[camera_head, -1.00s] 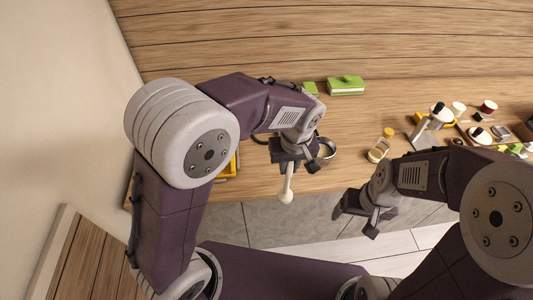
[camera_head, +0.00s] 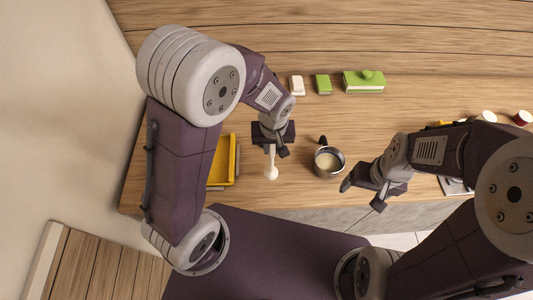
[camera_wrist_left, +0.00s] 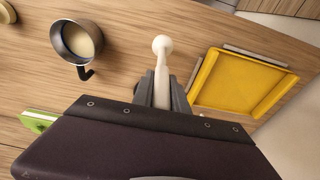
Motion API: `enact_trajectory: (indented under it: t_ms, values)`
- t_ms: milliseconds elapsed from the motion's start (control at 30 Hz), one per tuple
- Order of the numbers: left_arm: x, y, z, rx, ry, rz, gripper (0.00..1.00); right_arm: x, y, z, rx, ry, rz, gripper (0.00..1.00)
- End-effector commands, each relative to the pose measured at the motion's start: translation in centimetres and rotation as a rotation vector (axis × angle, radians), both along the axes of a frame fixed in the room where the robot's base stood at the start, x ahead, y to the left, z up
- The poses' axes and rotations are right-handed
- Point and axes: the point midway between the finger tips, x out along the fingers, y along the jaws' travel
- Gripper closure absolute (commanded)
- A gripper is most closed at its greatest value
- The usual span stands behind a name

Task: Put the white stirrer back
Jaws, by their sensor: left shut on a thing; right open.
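The white stirrer (camera_head: 271,172) has a round knob at its end and a straight shaft. My left gripper (camera_head: 272,148) is shut on its shaft, with the knob sticking out beyond the fingers. The stirrer also shows in the left wrist view (camera_wrist_left: 162,62), between the fingers of the left gripper (camera_wrist_left: 161,92). The stirrer is held between a yellow tray (camera_head: 236,165) on its left and a dark pot (camera_head: 329,161) on its right. My right gripper (camera_head: 365,190) is open and empty near the table's front edge, right of the pot.
The dark pot holds pale liquid and has a black handle. The yellow tray also shows in the left wrist view (camera_wrist_left: 238,84) and looks empty there. A white block (camera_head: 297,85), a green block (camera_head: 323,84) and a green lidded box (camera_head: 363,81) stand at the back.

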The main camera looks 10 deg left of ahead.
Motion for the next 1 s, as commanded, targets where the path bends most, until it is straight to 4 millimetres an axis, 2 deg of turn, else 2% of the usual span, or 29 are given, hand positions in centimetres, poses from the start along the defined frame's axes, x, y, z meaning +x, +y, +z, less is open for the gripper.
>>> enact_trajectory:
  t_ms: [100, 267, 500, 867, 900, 967, 1000]
  values:
    - [0.0, 1.5, -0.8, 0.001, 0.001, 0.001, 1.00, 0.0, 0.0, 0.5, 0.000, 0.000, 0.000, 0.20]
    - [0.0, 1.8, -1.3, 0.000, 0.000, -0.003, 1.00, 0.0, 0.0, 0.5, 0.000, 0.000, 0.000, 0.20]
    - [-0.1, 1.8, -5.0, 0.001, 0.002, -0.003, 1.00, 0.0, 0.0, 0.6, 0.000, 0.000, 0.000, 0.20]
    - [0.0, 1.7, -5.5, 0.000, -0.001, -0.002, 1.00, 0.0, 0.0, 0.1, 0.000, 0.000, 0.000, 0.20]
    - [0.0, 1.7, -5.4, 0.001, -0.001, -0.002, 0.76, 0.0, 0.0, 0.2, 0.000, 0.000, 0.000, 0.20]
    - [0.0, 1.7, -5.4, 0.001, -0.001, -0.002, 0.59, 0.0, 0.0, 0.3, 0.000, 0.000, 0.000, 0.20]
    - [0.0, 1.7, -5.4, 0.001, -0.001, -0.002, 0.59, 0.0, 0.0, 0.3, 0.000, 0.000, 0.000, 0.20]
